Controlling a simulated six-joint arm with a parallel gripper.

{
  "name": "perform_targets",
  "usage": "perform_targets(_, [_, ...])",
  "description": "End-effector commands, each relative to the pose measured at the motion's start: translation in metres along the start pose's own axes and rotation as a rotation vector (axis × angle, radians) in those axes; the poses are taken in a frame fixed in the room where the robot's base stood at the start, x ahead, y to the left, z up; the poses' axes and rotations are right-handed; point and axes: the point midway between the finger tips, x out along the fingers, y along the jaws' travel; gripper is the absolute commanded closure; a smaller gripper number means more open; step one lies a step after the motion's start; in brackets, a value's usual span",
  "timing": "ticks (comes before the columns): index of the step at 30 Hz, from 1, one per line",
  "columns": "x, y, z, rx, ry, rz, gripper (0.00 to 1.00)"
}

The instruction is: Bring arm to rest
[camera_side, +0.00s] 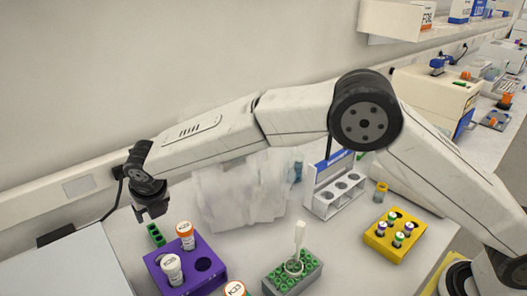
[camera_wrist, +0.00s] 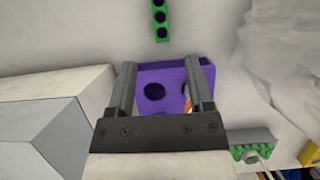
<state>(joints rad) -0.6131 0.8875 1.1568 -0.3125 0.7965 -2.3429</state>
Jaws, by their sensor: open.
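My gripper (camera_side: 153,207) hangs at the left end of my outstretched arm in the side view, above and behind the purple rack. In the wrist view my gripper (camera_wrist: 163,75) shows two parallel fingers wide apart with nothing held between them. The purple rack (camera_side: 208,283) holds two white bottles, one with an orange cap (camera_side: 185,229) and one with a white cap (camera_side: 172,262). One round hole at its right is empty. In the wrist view the purple rack (camera_wrist: 175,71) shows beyond the fingers, with part of it hidden by them.
A green strip (camera_side: 155,235) lies behind the purple rack. A grey-green tube rack (camera_side: 290,283), a white stand (camera_side: 335,200), a yellow rack (camera_side: 378,240) and a crumpled translucent bag (camera_side: 240,195) occupy the bench. A pale box (camera_side: 75,268) stands at left.

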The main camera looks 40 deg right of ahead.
Motion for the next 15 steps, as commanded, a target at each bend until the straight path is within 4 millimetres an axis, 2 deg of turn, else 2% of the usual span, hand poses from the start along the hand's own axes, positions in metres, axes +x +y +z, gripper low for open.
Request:
perform_targets(10, [-0.001,0.000,0.001,0.004,-0.002,0.001,0.33])
perform_targets(15, [-0.012,-0.003,0.004,0.056,-0.022,0.006,0.33])
